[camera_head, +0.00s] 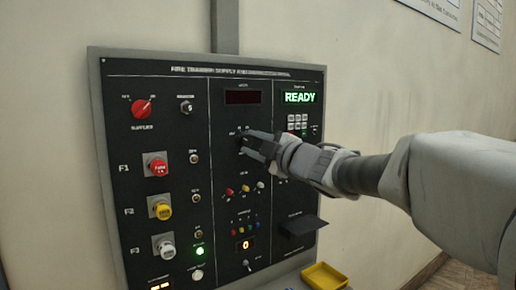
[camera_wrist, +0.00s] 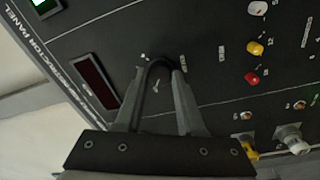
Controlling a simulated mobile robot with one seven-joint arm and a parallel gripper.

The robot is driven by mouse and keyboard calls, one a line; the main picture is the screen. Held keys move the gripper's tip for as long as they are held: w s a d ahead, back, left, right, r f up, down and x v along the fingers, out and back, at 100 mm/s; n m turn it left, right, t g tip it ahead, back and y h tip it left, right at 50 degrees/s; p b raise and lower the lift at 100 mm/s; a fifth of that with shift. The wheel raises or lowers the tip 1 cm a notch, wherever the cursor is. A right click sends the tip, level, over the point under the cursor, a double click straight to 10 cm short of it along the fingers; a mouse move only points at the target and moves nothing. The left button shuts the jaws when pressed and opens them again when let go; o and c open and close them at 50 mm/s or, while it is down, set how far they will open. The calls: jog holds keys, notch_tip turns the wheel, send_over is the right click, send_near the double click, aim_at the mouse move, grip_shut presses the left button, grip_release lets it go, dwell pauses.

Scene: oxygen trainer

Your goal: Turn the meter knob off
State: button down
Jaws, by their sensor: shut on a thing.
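The black meter knob (camera_wrist: 157,72) is on the dark control panel, below the unlit meter display (camera_head: 243,97). My gripper (camera_head: 246,144) reaches in from the right and is at the panel face. In the wrist view its two fingers (camera_wrist: 159,78) stand on either side of the knob and are shut on it. In the head view the fingers hide most of the knob. I cannot read which mark the knob points to. The display also shows in the wrist view (camera_wrist: 97,82) as a dark red, blank window.
A red selector knob (camera_head: 142,109) and red, yellow and white push buttons are on the left. Small coloured knobs (camera_head: 245,188) sit below my gripper. A green READY screen (camera_head: 299,97) is at upper right. A black shelf (camera_head: 301,224) juts out above a yellow tray (camera_head: 325,276).

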jog(key=shift+n, duration=0.5)
jog(key=c, duration=0.5)
grip_release()
jog(key=p+v, duration=0.1)
jog(key=v, duration=1.6)
jog(key=shift+s+d+p, duration=0.15)
jog(key=shift+s+p, duration=0.05)
jog(key=shift+p, duration=0.2)
